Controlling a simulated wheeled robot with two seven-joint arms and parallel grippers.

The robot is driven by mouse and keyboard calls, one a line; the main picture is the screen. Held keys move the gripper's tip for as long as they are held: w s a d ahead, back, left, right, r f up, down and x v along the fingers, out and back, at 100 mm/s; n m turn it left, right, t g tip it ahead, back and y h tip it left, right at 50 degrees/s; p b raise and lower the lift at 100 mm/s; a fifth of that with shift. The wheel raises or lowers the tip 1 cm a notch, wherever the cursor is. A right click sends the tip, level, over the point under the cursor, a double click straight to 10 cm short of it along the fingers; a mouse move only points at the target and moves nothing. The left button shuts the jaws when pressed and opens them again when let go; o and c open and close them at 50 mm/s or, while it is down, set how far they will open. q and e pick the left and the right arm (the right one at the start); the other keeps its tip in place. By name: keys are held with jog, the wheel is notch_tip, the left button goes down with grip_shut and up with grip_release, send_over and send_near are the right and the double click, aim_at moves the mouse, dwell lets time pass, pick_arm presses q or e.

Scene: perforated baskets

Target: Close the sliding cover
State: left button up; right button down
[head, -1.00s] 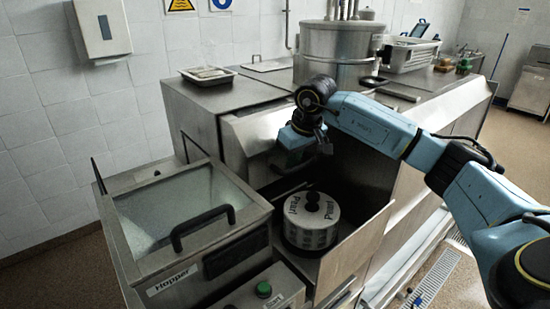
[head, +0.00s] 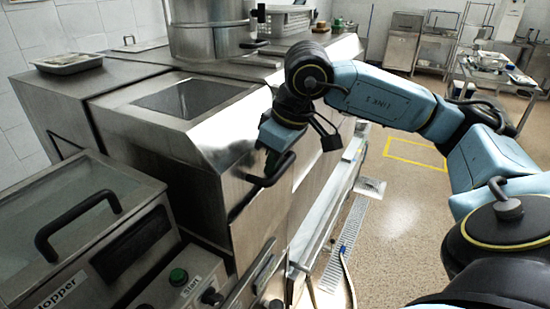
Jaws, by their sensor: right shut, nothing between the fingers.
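The sliding cover (head: 170,140) is a shiny metal hood with a sloped front, left of centre in the head view. It stands over the bay behind the hopper, and the labelled drum is out of sight. A black curved handle (head: 272,179) sits on the cover's right side. My right gripper (head: 274,152) is shut and empty, pointing down just above this handle. I cannot tell whether it touches the handle. My left gripper is not in view.
The hopper (head: 85,215) with its black-handled lid is at the lower left, beside a green start button (head: 178,276). A large metal pot (head: 212,32) and a tray (head: 68,62) stand behind. The floor to the right is largely clear.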

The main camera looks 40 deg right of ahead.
jog(key=shift+s+d, duration=0.15)
jog(key=shift+s, duration=0.35)
jog(key=a+p+v, duration=0.1)
jog(key=p+v, duration=0.4)
jog(key=v, duration=0.5)
jog(key=shift+d, duration=0.45)
jog(key=shift+w, duration=0.1)
